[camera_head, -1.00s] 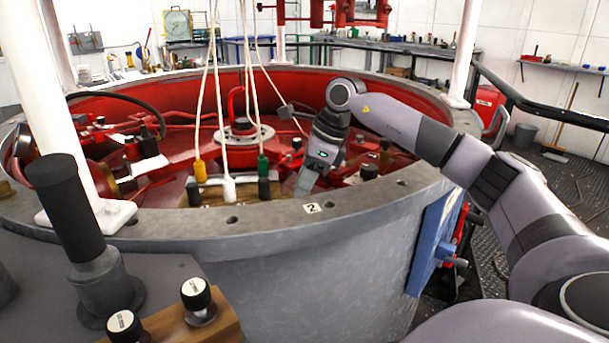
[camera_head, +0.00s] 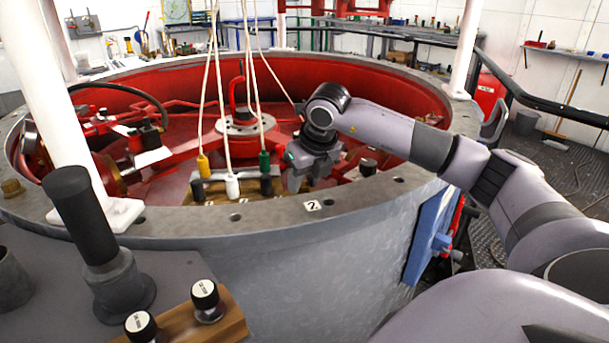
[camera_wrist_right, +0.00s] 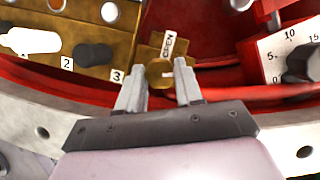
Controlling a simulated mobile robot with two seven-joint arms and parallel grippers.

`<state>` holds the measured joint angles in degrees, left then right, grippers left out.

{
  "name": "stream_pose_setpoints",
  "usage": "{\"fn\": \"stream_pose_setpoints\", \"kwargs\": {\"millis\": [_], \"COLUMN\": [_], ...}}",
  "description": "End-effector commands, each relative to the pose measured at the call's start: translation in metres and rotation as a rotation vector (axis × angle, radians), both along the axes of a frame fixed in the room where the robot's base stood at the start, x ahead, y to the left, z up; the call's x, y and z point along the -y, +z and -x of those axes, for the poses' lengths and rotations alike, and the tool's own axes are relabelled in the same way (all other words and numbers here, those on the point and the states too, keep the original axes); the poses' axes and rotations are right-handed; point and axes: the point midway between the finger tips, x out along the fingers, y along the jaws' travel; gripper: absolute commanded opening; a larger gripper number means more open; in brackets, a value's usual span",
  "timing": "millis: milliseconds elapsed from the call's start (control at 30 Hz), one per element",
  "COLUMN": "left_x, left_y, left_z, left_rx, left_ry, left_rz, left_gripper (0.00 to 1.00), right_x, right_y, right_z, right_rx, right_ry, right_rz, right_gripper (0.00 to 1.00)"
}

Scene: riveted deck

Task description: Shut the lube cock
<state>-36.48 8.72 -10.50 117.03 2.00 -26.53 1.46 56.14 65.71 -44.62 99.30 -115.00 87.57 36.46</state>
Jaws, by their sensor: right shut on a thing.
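The lube cock (camera_wrist_right: 156,75), a small round brass piece, shows in the right wrist view between the fingertips of my right gripper (camera_wrist_right: 160,80). A brass plate (camera_wrist_right: 190,47) marked OPEN lies just beyond it. The right gripper is shut on the cock. In the head view the right gripper (camera_head: 306,178) points down just inside the near rim of the round tub, and the cock is hidden by it. My left gripper is in neither view.
The grey tub rim (camera_head: 360,196) runs close in front of the gripper. Left of it stand plugs with ropes, among them a green one (camera_head: 264,161), on a brass board (camera_wrist_right: 88,22) numbered 2 and 3. A black knob (camera_wrist_right: 301,62) on a numbered dial sits to the right.

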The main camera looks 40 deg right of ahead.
Motion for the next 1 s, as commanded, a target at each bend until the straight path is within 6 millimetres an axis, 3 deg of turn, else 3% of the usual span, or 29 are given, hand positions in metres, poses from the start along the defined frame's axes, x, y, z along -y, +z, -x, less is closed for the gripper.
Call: {"fn": "stream_pose_setpoints", "kwargs": {"millis": [433,1000], "left_x": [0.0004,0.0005], "left_y": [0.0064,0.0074], "left_z": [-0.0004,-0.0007], "left_rx": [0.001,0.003], "left_ry": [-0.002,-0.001], "left_rz": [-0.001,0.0], "left_gripper": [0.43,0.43], "right_x": [-0.0023,-0.0017], "right_y": [0.0004,0.0], "right_z": [-0.0009,-0.0007], "right_rx": [0.0,0.0], "right_ry": [-0.266,-0.323], "right_rz": [-0.003,-0.002], "right_gripper": [0.05,0.05]}}
